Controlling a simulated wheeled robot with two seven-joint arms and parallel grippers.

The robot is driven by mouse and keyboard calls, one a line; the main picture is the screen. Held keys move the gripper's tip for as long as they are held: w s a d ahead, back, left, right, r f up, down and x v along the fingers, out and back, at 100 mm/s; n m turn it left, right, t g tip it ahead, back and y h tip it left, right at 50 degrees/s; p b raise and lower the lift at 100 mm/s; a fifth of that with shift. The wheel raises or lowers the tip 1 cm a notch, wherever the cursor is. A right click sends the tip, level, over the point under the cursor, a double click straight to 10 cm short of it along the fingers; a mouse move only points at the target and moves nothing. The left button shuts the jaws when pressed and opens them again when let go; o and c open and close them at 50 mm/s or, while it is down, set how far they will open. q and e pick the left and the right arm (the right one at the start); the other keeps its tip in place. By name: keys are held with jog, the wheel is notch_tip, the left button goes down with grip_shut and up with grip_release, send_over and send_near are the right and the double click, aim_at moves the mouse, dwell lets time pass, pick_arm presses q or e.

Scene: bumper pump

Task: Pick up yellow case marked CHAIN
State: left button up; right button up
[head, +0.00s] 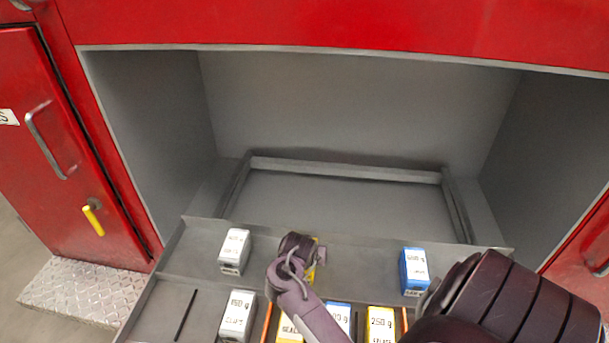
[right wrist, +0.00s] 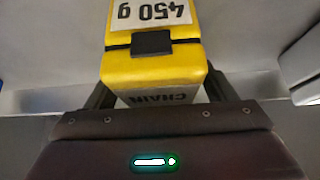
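The yellow case marked CHAIN (right wrist: 152,68) fills the upper middle of the right wrist view, with a white "450 g" label and a dark latch. In the head view only a yellow strip of it (head: 312,272) shows beside my right gripper (head: 297,246), which hides the rest. In the wrist view, the fingers of my right gripper (right wrist: 160,97) stand on either side of the case, close to its sides. I cannot tell whether they press on it. My left gripper is not in view.
The case is in a grey divided drawer (head: 190,262) below an empty grey compartment. White cases (head: 234,250) stand left, a blue case (head: 414,270) right, and a yellow "250 g" case (head: 381,325) in front. A dark rod (head: 186,315) lies front left.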

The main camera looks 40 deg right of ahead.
jog(key=shift+w, duration=0.1)
jog(key=c, duration=1.3)
